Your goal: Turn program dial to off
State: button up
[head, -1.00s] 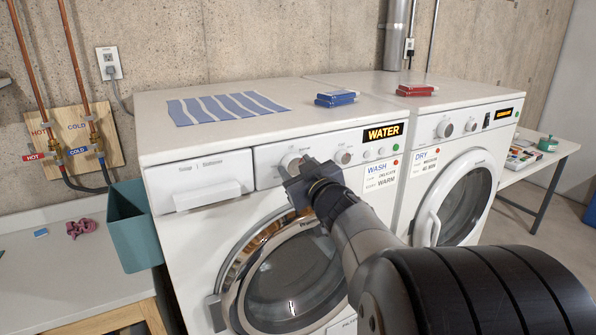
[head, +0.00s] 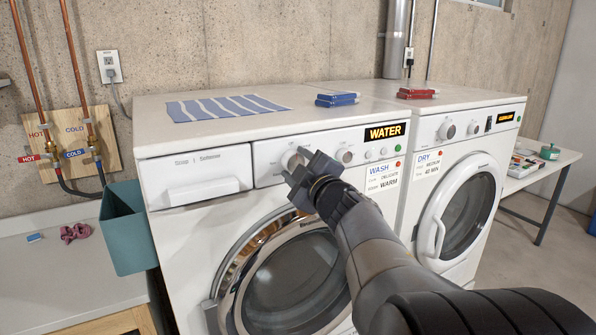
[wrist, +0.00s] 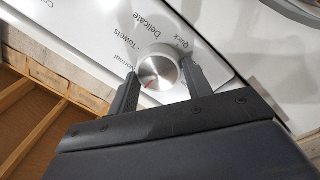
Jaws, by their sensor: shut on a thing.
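The program dial (head: 291,159) is a round silver-white knob on the washer's front panel, right of the detergent drawer. My gripper (head: 302,172) is at the dial and partly covers it. In the wrist view the dial (wrist: 160,72) sits between my two fingers, one on each side, and my gripper (wrist: 159,88) is shut on it. Printed labels around it include Normal, Towels, Delicate and Quick. I cannot clearly make out which label its mark points to. The washer's display (head: 385,132) reads WATER.
A second knob (head: 344,156) is right of the dial. The dryer (head: 465,170) stands right of the washer (head: 180,240). A teal bin (head: 128,232) hangs at the washer's left.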

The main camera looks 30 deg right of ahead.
dwell(0.4)
jog(key=o, duration=1)
jog(key=s, duration=1)
jog(key=shift+s+a+f, duration=0.15)
jog(key=shift+s+f, duration=0.2)
jog(key=shift+s, duration=0.05)
jog(key=w, duration=1)
jog(key=shift+w+r, duration=0.35)
jog(key=shift+w, duration=0.05)
